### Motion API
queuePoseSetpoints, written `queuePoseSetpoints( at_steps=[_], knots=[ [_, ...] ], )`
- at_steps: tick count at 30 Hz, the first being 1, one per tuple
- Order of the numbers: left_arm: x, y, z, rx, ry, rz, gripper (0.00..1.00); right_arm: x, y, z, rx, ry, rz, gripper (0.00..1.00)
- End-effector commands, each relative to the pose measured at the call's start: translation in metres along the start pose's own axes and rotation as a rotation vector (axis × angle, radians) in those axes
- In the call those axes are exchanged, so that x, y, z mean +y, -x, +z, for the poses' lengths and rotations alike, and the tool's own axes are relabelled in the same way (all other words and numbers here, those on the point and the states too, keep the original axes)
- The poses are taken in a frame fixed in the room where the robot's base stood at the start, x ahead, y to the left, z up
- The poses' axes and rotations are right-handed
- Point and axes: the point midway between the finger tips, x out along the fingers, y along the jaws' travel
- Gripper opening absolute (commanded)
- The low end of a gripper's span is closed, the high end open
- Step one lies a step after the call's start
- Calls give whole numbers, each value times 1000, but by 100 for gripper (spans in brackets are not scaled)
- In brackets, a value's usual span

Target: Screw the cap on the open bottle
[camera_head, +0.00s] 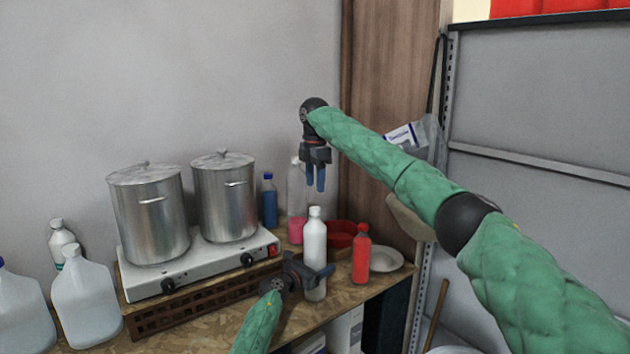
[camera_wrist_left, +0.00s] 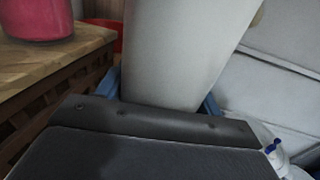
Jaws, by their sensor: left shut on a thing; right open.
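A white bottle (camera_head: 315,245) stands upright at the front of the wooden table. Its narrow top looks white, and I cannot tell whether a cap sits on it. My left gripper (camera_head: 318,275) is shut around its lower body. In the left wrist view the pale bottle body (camera_wrist_left: 180,50) is between the blue fingers, its top out of frame. My right gripper (camera_head: 315,182) is open, pointing down above the bottle top, apart from it, with nothing visible between its fingers. I see no loose cap.
A red bottle (camera_head: 361,257), white plate (camera_head: 386,260) and red bowl (camera_head: 341,232) are to the right. A clear bottle with pink liquid (camera_head: 296,222) and a blue bottle (camera_head: 269,203) stand behind. Steel pots (camera_head: 150,220) on a hot plate (camera_head: 200,266) fill the left. The table's front edge is close.

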Motion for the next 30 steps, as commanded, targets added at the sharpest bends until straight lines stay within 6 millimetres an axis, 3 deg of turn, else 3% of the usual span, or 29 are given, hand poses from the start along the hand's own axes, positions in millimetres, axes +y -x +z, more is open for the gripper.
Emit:
queuePoseSetpoints(
  at_steps=[6,12,30],
  knots=[
    [0,0,0,0,0,0,2,1,0,0,0,295,3,49],
    [0,0,0,0,0,0,2,1,0,0,0,469,4,49],
    [0,0,0,0,0,0,2,1,-2,0,0,527,3,49]
  ],
)
